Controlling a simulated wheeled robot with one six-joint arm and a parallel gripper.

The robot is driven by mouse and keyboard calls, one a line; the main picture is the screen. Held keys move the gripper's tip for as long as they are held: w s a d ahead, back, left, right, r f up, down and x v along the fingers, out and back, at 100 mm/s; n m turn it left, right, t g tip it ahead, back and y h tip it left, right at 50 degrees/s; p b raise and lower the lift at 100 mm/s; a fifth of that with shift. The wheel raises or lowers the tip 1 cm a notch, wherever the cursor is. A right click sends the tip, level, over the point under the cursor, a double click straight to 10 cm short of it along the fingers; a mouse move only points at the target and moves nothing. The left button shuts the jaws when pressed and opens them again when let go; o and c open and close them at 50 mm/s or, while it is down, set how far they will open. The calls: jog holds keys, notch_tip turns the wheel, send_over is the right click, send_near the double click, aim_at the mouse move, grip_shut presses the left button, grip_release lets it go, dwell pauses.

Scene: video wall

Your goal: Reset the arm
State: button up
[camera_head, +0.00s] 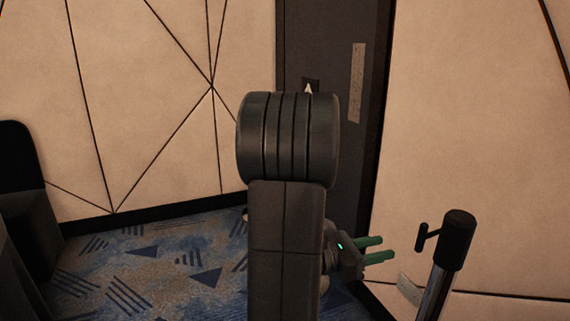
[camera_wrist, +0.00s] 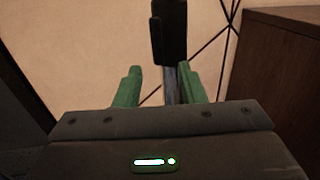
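My gripper (camera_head: 385,247) shows at the lower right of my dark arm in the head view, with its two green fingers pointing right. In the wrist view my gripper (camera_wrist: 158,70) has its green fingers apart, with nothing held between them. A black-topped metal post (camera_head: 457,240) stands to the right of the fingers in the head view, apart from them. A black-topped post (camera_wrist: 169,35) also shows beyond the fingertips in the wrist view. My arm hides part of the floor and door in the head view.
Pale panelled walls (camera_head: 150,110) with dark seams stand behind. A dark door (camera_head: 330,60) with a long handle plate is at the back. A dark chair-like object (camera_head: 22,200) is at the left. Blue patterned carpet (camera_head: 160,265) is open at lower left. A brown cabinet-like block (camera_wrist: 280,80) is on the right in the wrist view.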

aim_at(418, 239)
jog(key=d, duration=0.4)
jog(key=w+d, duration=0.1)
jog(key=d, duration=0.3)
jog(key=w+d+b, duration=0.1)
jog(key=d, duration=0.3)
jog(key=shift+w+d, duration=0.2)
jog(key=shift+w, duration=0.05)
jog(key=shift+w+a, duration=0.1)
